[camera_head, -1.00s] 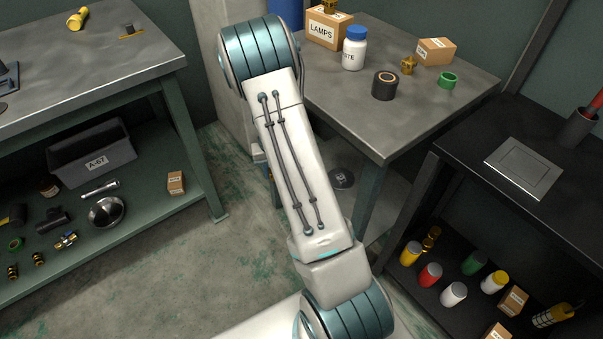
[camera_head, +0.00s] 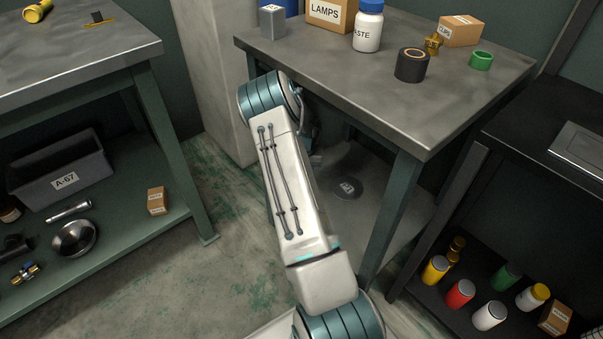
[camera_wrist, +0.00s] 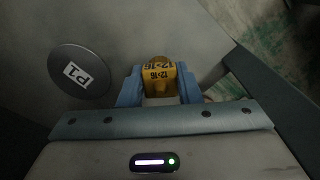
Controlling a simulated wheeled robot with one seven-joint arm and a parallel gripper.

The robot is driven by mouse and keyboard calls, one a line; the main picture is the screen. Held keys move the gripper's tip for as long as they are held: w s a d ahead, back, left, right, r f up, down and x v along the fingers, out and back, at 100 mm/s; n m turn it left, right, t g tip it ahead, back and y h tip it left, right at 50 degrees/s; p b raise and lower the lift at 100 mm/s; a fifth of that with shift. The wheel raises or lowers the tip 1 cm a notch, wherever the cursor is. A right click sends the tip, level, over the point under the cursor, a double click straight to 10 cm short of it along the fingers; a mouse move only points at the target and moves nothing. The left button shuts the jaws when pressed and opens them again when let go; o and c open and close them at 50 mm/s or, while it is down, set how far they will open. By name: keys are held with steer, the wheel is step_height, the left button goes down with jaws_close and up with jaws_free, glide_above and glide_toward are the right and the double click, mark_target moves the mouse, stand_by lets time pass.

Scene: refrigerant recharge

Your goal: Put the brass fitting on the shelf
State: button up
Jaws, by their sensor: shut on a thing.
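In the wrist view my gripper (camera_wrist: 160,86) has its blue fingers shut on a yellow-brass fitting (camera_wrist: 159,67) marked "12>16". A dark round disc labelled P1 (camera_wrist: 80,74) lies on the pale surface to the left of it, apart from the fitting. The head view shows the same disc (camera_head: 346,188) on the lower shelf (camera_head: 392,220) of the middle table. In that view my arm reaches in below the tabletop's left front edge, and my gripper and the held fitting are hidden. Whether the fitting touches the shelf cannot be told.
The middle tabletop (camera_head: 350,75) carries a white bottle (camera_head: 368,27), a black ring (camera_head: 411,66), another brass piece (camera_head: 433,43) and a green ring (camera_head: 481,61). A table leg (camera_head: 391,220) stands right of my arm. A left bench (camera_head: 75,55) and black rack (camera_head: 520,150) flank it.

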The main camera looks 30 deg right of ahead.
steer(key=shift+d+f+b, duration=0.1)
steer(key=shift+f+b, duration=2)
steer(key=shift+f, duration=1.25)
steer(key=shift+f+b, duration=0.35)
steer(key=shift+f, duration=0.2)
steer(key=o, duration=1.2)
